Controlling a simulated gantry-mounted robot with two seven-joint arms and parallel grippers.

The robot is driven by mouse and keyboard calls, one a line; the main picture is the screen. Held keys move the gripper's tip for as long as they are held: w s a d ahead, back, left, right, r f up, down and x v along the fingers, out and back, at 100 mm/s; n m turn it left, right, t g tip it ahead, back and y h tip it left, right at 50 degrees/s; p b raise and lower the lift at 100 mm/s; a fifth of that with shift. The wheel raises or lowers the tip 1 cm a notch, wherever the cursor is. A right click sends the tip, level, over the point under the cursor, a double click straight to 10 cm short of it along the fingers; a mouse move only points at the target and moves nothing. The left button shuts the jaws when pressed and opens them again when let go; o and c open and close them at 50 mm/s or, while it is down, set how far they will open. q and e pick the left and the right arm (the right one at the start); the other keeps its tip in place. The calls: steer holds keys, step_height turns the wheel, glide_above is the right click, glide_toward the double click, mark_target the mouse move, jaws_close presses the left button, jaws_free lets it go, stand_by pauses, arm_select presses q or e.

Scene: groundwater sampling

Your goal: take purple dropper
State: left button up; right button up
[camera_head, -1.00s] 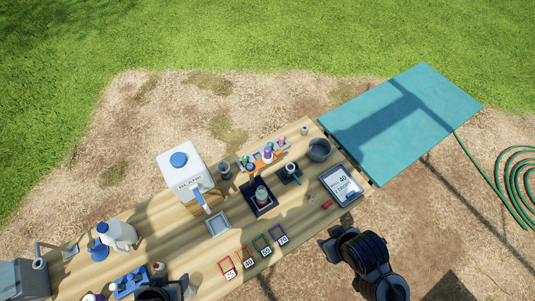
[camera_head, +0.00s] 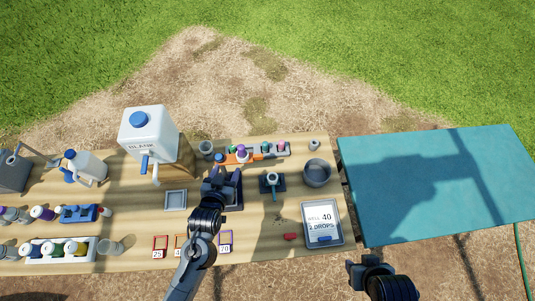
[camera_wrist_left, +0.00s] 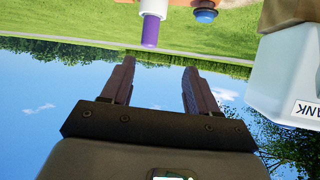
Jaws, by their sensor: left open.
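The purple dropper (camera_head: 242,151) stands in the grey rack (camera_head: 271,151) at the back of the wooden table. In the left wrist view, which is upside down, the purple dropper (camera_wrist_left: 150,31) has a purple top on a white part. My left gripper (camera_head: 222,176) is over the dark square tray, in front of the rack. Its two fingers (camera_wrist_left: 158,82) are spread with nothing between them, and the dropper shows just beyond the tips. My right gripper (camera_head: 359,270) is off the table's front edge; its fingers are too small to read.
A white jug marked BLANK (camera_head: 149,129) stands left of the rack. An orange item (camera_head: 232,159) and a blue-capped item (camera_head: 219,157) are close beside the dropper.

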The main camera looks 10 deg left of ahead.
mark_target(240, 150)
arm_select(q)
steer(key=shift+t, duration=0.4)
steer(key=x, duration=0.2)
steer(key=b+x, duration=0.1)
steer(key=x, duration=0.2)
steer(key=d+x, duration=0.1)
steer(key=x, duration=0.2)
steer(key=shift+w+r+b, duration=0.2)
steer(key=shift+r+b, duration=0.1)
steer(key=shift+r, duration=0.1)
steer(key=shift+w+d+f, duration=0.15)
steer(key=shift+w, duration=0.1)
steer(key=x, duration=0.3)
steer(key=shift+w+d+f+p, duration=0.25)
steer(key=shift+d+f+p, duration=0.05)
steer(key=shift+f+p, duration=0.05)
steer(key=shift+w+f, duration=0.25)
steer(key=shift+w, duration=0.25)
arm_select(e)
step_height(240, 150, down, 2)
steer(key=shift+a, duration=0.15)
